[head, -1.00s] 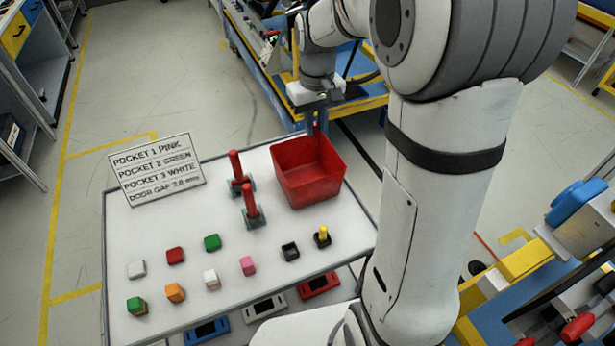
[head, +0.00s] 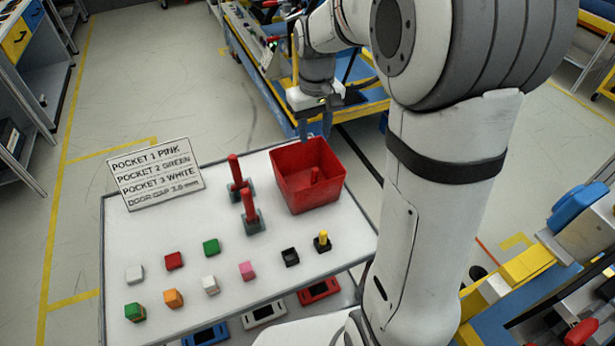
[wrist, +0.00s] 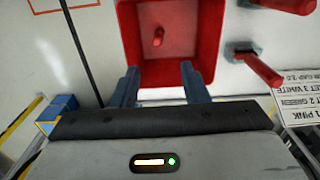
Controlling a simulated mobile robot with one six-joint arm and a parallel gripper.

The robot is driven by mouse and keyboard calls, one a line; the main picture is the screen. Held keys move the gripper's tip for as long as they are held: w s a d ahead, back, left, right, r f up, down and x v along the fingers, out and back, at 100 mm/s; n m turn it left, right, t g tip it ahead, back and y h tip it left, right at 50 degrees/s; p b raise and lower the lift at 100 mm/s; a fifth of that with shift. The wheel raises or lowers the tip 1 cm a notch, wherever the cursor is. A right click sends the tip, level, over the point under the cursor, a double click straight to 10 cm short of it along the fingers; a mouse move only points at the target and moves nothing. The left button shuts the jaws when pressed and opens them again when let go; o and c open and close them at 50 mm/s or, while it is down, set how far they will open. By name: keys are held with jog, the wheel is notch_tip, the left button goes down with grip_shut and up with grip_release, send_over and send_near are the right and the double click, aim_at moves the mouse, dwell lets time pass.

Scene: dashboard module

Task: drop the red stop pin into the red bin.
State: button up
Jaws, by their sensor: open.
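A red stop pin (head: 314,175) is inside the red bin (head: 290,193), at the back right of the white table. The wrist view shows the same pin (wrist: 158,37) within the walls of the bin (wrist: 128,40). My gripper (head: 314,130) is over the bin's far edge, open and empty. In the wrist view my gripper's (wrist: 158,72) two blue-grey fingers are spread apart, with the pin clear of them. Two more red pins stand upright in grey holders left of the bin: a rear one (head: 234,168) and a nearer one (head: 249,204).
The white table (head: 180,235) carries a label sign (head: 155,170) at the back left. Several small coloured blocks, a black block (head: 290,257) and a yellow-topped piece (head: 322,241) lie towards its front. Bare table separates the blocks from the pin holders.

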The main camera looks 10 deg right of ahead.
notch_tip(320, 180, up, 7)
jog(key=shift+r, duration=0.15)
dwell(0.4)
jog(key=s+f+m+t, duration=0.1)
jog(key=s+f, duration=0.1)
jog(key=s, duration=0.8)
jog(key=s+f+m+t, duration=0.1)
jog(key=s+f+t, duration=0.1)
jog(key=s, duration=0.8)
jog(key=shift+d+f, duration=0.25)
jog(key=shift+f, duration=0.25)
jog(key=shift+w, duration=0.1)
